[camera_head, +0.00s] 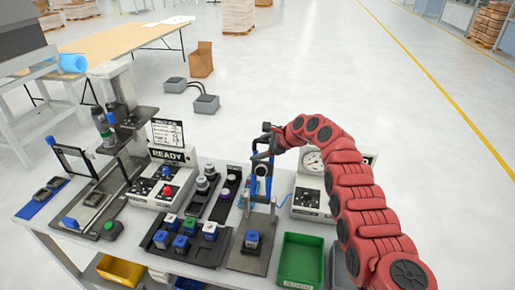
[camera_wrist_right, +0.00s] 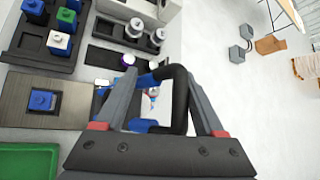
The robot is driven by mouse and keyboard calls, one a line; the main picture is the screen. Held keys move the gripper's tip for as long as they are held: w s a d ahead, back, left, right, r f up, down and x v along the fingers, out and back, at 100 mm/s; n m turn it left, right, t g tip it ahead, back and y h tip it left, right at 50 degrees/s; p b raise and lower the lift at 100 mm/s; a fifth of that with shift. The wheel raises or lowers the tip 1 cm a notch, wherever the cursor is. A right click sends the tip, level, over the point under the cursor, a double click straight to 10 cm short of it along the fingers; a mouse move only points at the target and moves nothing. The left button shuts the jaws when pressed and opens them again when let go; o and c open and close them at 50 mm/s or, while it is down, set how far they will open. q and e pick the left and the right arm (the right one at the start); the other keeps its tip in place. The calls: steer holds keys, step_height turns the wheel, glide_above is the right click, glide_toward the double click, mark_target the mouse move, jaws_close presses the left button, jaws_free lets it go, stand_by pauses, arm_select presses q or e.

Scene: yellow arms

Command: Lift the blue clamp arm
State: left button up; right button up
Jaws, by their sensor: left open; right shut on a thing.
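The blue clamp arm (camera_head: 268,182) is a narrow upright frame with blue sides, above the back of a dark fixture plate (camera_head: 240,259). In the right wrist view its black handle (camera_wrist_right: 178,90) and blue ends lie between the fingers. My right gripper (camera_head: 267,143), on the red arm from the right, is shut on this handle at the top of the frame; its fingers also show in the right wrist view (camera_wrist_right: 160,92). A blue block (camera_head: 252,239) sits on the front of the plate. My left gripper is not in view.
A green bin (camera_head: 301,259) stands right of the plate. A tray with several capped blocks (camera_head: 183,243) is on the left. A white READY box (camera_head: 165,180) stands farther left. Open floor lies behind the table.

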steer(key=shift+s+d+f, duration=0.1)
steer(key=shift+d+f, duration=0.1)
steer(key=shift+d, duration=0.1)
steer(key=shift+s+d+r+b, duration=0.25)
steer(key=shift+d+r+b, duration=0.2)
steer(key=shift+d+b, duration=0.1)
steer(key=b+v, duration=0.5)
steer(key=v, duration=1)
steer(key=shift+s+a+r, duration=0.2)
steer(key=shift+s+r, duration=0.05)
steer(key=shift+r, duration=0.25)
